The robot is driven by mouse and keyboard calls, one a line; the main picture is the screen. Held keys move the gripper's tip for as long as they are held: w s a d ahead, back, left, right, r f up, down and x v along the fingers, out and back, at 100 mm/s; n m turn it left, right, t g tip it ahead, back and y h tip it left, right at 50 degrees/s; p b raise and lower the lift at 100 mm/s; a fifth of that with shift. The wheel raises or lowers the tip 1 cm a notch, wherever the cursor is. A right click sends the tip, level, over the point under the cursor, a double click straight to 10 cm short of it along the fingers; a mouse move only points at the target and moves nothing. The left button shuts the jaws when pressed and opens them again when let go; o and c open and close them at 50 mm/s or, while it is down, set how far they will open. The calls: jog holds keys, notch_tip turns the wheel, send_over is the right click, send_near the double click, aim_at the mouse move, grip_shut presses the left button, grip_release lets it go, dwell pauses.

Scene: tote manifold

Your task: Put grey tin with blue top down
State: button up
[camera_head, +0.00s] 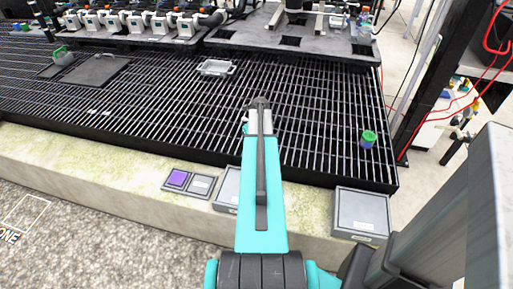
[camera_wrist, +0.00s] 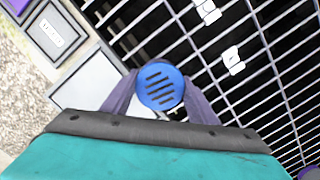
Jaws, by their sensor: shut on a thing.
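In the wrist view, the round blue top (camera_wrist: 160,84) of the tin, with dark slots across it, sits between the two purple-grey fingers of my gripper (camera_wrist: 160,96). My gripper is shut on this tin. I see the tin from above, so its grey body is hidden under the top. Black grating lies below and behind it, and how high the tin is above it I cannot tell. In the head view, my arm hides the tin and most of the gripper.
A clear tray (camera_head: 215,68) lies farther back. Grey boxes (camera_head: 361,213) and a purple tile (camera_head: 178,178) line the front ledge. White pipework (camera_head: 135,22) stands behind. Much of the grating is bare.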

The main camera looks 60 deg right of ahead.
jog(key=shift+r, duration=0.1)
jog(key=shift+r, duration=0.75)
notch_tip(320, 180, up, 2)
jog(key=shift+r, duration=0.1)
jog(key=s+a+r, duration=0.1)
jog(key=s+a, duration=0.8)
jog(key=s, duration=0.4)
jog(key=shift+a+b, duration=0.25)
jog(key=shift+b, duration=0.2)
jog(key=shift+w+r, duration=0.1)
